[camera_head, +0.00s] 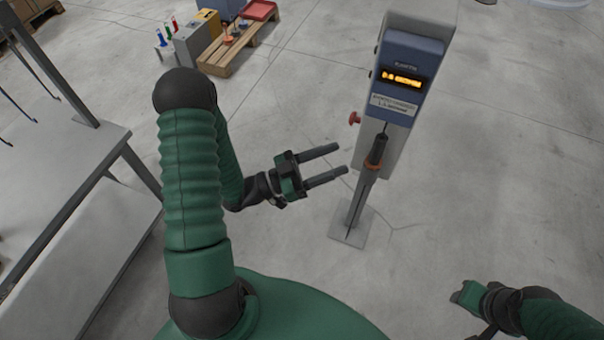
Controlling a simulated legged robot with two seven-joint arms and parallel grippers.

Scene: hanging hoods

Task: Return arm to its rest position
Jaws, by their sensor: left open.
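My left arm is green and black and bends in front of my body. Its gripper (341,160) is open and empty, with its two dark fingers pointing right toward the grey post. The fingertips look apart from the post in the picture; the exact gap in depth cannot be told. My right arm (530,310) shows at the lower right corner. Its gripper fingers are not clearly visible there.
A grey post (357,205) carries a blue device (404,70) with a lit orange display, a red knob (354,118) and an orange-handled tool (376,152). A grey table (75,150) stands left. A wooden pallet (238,48) with items lies behind. The floor at right is clear.

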